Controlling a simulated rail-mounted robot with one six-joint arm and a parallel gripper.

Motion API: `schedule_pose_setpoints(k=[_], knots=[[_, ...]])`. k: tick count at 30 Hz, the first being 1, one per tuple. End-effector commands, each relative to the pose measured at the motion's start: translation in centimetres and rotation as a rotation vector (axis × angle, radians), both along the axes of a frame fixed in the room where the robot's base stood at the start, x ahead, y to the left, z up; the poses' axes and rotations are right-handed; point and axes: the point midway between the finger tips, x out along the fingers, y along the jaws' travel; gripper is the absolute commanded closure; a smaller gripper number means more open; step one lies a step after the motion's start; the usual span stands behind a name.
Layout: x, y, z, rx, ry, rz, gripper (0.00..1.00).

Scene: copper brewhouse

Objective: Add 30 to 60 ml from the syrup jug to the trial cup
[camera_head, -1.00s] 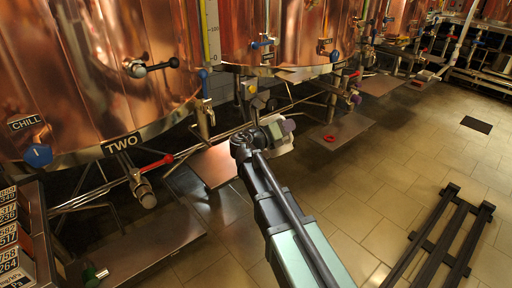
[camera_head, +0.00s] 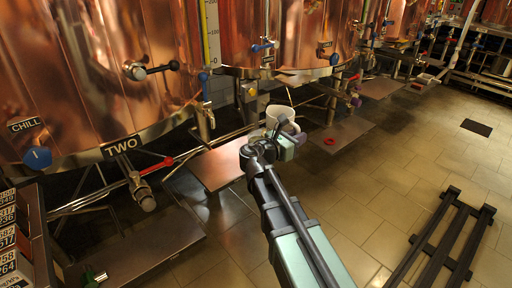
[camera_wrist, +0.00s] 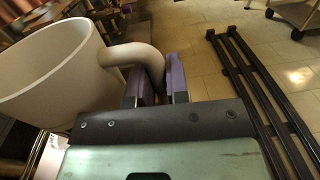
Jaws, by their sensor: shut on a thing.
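A white, wide-mouthed jug with a loop handle is at the end of my arm in the head view (camera_head: 281,115), and it fills the left of the wrist view (camera_wrist: 50,75). My gripper, with purple finger pads (camera_wrist: 162,82), is shut on the jug's handle; it also shows in the head view (camera_head: 297,138). The jug is held in the air near a low copper-coloured shelf. Its mouth looks tilted in the wrist view. I see pale inner wall but cannot tell its liquid level. I cannot pick out the trial cup.
The low shelf (camera_head: 214,168) lies left of my gripper, under the copper tanks (camera_head: 90,80). Another shelf (camera_head: 338,138) holds a red ring (camera_head: 330,141). Valves and pipes stick out from the tanks. A dark slatted rack (camera_head: 445,240) lies on the open tiled floor at right.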

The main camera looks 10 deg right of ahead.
Motion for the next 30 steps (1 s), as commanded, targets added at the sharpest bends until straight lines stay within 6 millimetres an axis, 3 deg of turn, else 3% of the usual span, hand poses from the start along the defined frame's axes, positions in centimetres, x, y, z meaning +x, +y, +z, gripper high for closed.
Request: schedule_pose_setpoints(k=[12,23,26,30], knots=[[-4.7,-2.2,3.8,-0.001,0.0,-0.001,1.0],[-5.0,-2.4,4.0,-0.002,0.001,0.0,1.0],[-5.0,-2.4,5.5,-0.002,0.001,0.0,1.0],[-5.0,-2.4,9.9,-0.002,0.001,0.0,1.0]])
